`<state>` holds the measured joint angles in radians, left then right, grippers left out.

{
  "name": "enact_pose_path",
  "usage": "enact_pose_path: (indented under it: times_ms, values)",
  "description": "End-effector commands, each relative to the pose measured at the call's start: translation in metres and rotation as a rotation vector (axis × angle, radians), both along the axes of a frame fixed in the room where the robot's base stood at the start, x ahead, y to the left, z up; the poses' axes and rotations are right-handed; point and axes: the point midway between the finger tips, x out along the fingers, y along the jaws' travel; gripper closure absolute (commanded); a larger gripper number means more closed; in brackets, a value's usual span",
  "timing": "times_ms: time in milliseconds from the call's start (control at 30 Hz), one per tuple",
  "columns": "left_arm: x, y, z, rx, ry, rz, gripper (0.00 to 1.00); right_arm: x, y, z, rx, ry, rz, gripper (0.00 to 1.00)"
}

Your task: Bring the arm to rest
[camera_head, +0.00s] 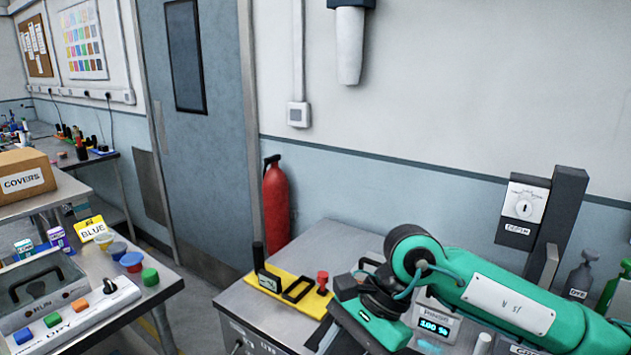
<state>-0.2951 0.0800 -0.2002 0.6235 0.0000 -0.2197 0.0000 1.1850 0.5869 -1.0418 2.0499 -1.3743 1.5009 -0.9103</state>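A teal arm (505,302) with a white name plate comes in from the right edge in the head view and reads as my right arm. It bends at a dark round joint (408,245) and drops to a black wrist and a teal end block (372,326) low over the steel bench. The fingertips of my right gripper cannot be made out clearly there. I see nothing held in it. My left arm and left gripper are not in view.
The steel bench (262,318) holds a yellow tray (268,291) with black frames and a red piece, left of the arm. A display reading 1.00 % (436,325) and a depth dial (523,203) stand close by. A cluttered bench is at left; floor shows between.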

Motion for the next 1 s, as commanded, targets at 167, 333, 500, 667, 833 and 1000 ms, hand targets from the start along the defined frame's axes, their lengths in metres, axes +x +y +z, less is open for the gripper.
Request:
enact_pose_path:
  times_ms: [167, 333, 500, 667, 833, 1000]
  values:
    - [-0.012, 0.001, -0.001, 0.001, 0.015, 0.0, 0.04, -0.037, 0.051, 0.017, 0.315, 0.244, -0.069, 0.58]
    - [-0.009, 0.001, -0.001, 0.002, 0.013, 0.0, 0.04, -0.058, 0.083, 0.062, 0.661, 0.576, -0.203, 0.58]
    - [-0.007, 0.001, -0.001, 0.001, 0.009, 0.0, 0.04, -0.047, 0.084, 0.108, 0.971, 0.948, -0.381, 0.58]
    - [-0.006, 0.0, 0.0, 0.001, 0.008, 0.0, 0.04, -0.012, 0.058, 0.13, 1.225, 1.32, -0.584, 0.58]
    - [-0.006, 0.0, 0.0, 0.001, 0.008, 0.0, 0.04, 0.035, 0.011, 0.117, 1.459, 1.73, -0.836, 0.58]
    - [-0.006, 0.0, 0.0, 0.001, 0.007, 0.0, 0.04, 0.073, -0.045, 0.061, 1.656, 2.136, -1.131, 0.58]
